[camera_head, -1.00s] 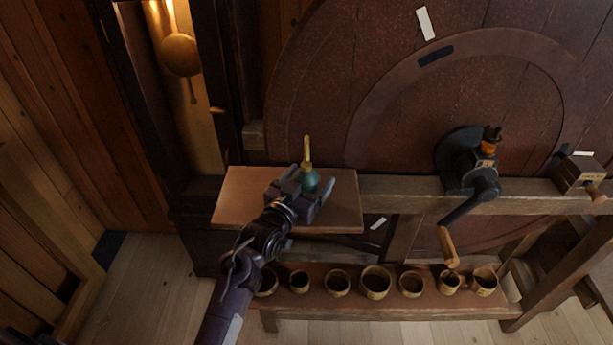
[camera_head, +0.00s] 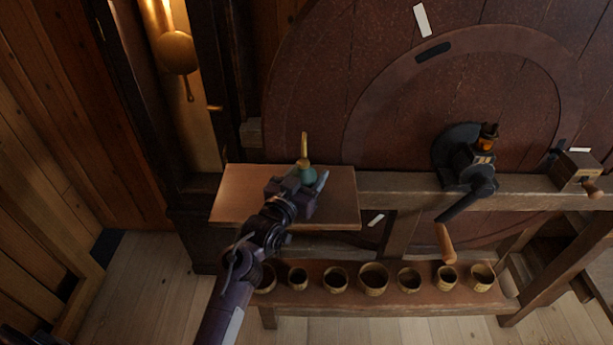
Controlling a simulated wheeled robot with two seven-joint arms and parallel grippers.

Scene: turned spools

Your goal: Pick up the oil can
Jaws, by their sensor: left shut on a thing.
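The oil can (camera_head: 308,174) has a teal body and a thin upright brass spout. It is over the small wooden shelf (camera_head: 236,197) at the middle left. My left gripper (camera_head: 307,178) reaches in from the lower left and is shut on the oil can's body, hiding its lower part. I cannot tell whether the can's base touches the shelf. My right gripper is not in view.
A large dark red wheel (camera_head: 330,90) stands behind the shelf. A crank with a wooden handle (camera_head: 445,243) and a small amber bottle (camera_head: 487,138) are to the right. Several wooden cups (camera_head: 373,279) line a low bench below. A brass pendulum (camera_head: 177,53) hangs at upper left.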

